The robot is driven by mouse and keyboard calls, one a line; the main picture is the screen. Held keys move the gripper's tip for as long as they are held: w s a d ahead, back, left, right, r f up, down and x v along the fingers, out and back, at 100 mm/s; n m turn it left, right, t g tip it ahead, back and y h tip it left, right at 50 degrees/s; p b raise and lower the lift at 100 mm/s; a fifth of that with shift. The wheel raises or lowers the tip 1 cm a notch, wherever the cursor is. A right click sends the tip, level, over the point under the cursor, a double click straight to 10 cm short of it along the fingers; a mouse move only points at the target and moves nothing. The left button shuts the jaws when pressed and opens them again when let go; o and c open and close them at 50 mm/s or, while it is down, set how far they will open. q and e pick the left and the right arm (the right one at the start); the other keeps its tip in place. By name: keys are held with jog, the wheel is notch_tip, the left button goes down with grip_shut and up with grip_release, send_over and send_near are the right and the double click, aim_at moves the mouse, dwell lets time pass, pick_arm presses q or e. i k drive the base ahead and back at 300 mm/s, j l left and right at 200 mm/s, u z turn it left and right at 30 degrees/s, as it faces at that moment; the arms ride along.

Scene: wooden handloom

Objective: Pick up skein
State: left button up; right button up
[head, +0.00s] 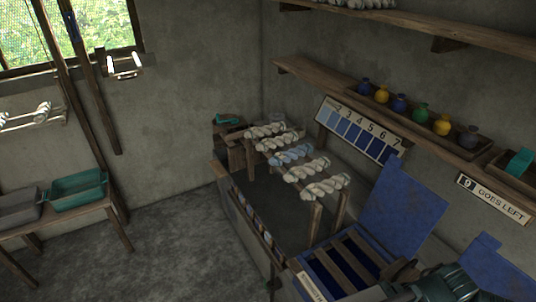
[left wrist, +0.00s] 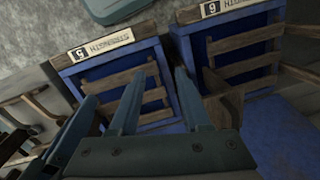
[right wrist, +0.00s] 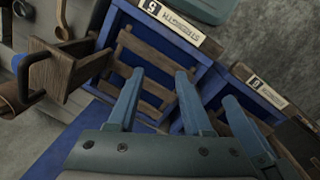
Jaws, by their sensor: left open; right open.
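Several twisted skeins hang in a row on a wooden rack in the head view. Cream skeins (head: 265,130) lie at the far end, a pale blue skein (head: 292,154) is in the middle, and more cream skeins (head: 325,187) are at the near end. My left gripper (left wrist: 158,73) is open and empty in the left wrist view, above blue slatted crates. My right gripper (right wrist: 158,72) is open and empty in the right wrist view, also above a blue crate. Neither wrist view shows a skein, and both grippers are apart from the rack.
A numbered blue shade card (head: 360,132) stands behind the rack. A wall shelf (head: 475,160) carries small coloured jars. An open blue crate (head: 395,215) stands right of the rack. A teal tray (head: 78,190) sits on a bench at left. Floor between is clear.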

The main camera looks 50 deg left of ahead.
aim_at(277, 159)
jog(key=u, duration=1.65)
jog(key=i+j+z, duration=0.2)
jog(key=j+z, duration=0.2)
jog(key=j, duration=0.2)
jog(key=i+j+z, duration=0.1)
jog(key=j+z, duration=0.3)
jog(key=j, duration=0.2)
jog(key=j+z, duration=0.45)
jog(key=j, duration=0.15)
